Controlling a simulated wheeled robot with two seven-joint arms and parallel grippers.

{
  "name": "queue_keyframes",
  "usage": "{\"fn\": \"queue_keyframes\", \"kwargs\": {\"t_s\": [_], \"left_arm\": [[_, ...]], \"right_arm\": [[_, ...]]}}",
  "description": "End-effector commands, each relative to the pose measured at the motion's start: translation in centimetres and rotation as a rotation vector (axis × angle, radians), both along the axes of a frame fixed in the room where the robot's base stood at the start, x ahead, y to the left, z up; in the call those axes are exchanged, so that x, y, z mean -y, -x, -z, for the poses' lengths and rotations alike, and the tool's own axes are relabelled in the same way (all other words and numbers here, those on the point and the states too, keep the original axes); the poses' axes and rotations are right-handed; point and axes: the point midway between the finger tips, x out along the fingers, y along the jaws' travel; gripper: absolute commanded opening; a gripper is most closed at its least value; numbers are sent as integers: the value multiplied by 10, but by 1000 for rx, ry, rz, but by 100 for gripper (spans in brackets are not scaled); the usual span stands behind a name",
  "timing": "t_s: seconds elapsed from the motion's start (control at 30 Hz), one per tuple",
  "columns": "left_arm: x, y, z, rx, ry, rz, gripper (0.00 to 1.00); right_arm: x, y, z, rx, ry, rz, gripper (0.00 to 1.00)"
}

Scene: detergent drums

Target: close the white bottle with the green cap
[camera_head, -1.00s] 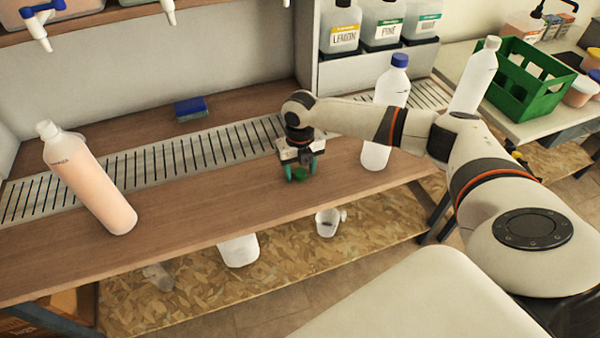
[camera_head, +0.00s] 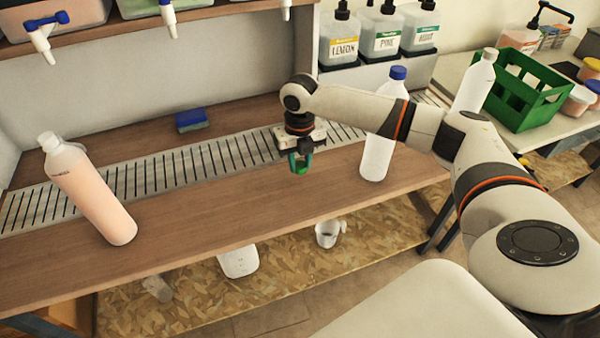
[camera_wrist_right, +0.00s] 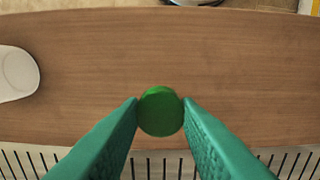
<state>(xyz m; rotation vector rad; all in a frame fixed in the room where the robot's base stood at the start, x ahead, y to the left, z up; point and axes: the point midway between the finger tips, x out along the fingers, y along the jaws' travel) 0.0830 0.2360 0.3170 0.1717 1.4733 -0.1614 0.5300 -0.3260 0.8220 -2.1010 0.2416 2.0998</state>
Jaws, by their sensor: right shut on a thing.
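My right gripper (camera_head: 300,165) is shut on the green cap (camera_wrist_right: 161,111). The cap sits between the green fingertips in the right wrist view, above the wooden bench (camera_head: 200,233). A white bottle with a blue cap (camera_head: 377,150) stands on the bench to the right of the gripper, partly hidden by my right arm. A whitish bottle with no coloured cap (camera_head: 472,88) stands farther right, beside the green crate. A bottle with pinkish contents (camera_head: 95,195) stands on the bench at the left, with a pale top. My left gripper is not in view.
A blue sponge (camera_head: 191,120) lies behind the slotted metal strip (camera_head: 150,171). The green crate (camera_head: 524,90) is at the right. A white container (camera_head: 238,262) and a clear cup (camera_head: 329,233) are below the bench. The bench between the pinkish bottle and my gripper is clear.

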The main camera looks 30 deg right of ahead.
Motion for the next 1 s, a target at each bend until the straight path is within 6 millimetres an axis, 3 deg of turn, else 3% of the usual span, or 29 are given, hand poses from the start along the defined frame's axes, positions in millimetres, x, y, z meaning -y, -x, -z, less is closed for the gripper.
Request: {"fn": "queue_keyframes", "kwargs": {"t_s": [0.2, 0.7, 0.87, 1.0], "left_arm": [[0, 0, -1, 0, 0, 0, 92], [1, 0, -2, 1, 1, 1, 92], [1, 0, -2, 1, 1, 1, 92], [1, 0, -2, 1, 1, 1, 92]], "right_arm": [[0, 0, -28, 0, 0, 1, 5], [-1, 1, -31, -1, 0, 15, 5], [-12, 7, -32, -4, -1, 165, 5], [-29, 19, -33, -8, 0, 431, 5]]}}
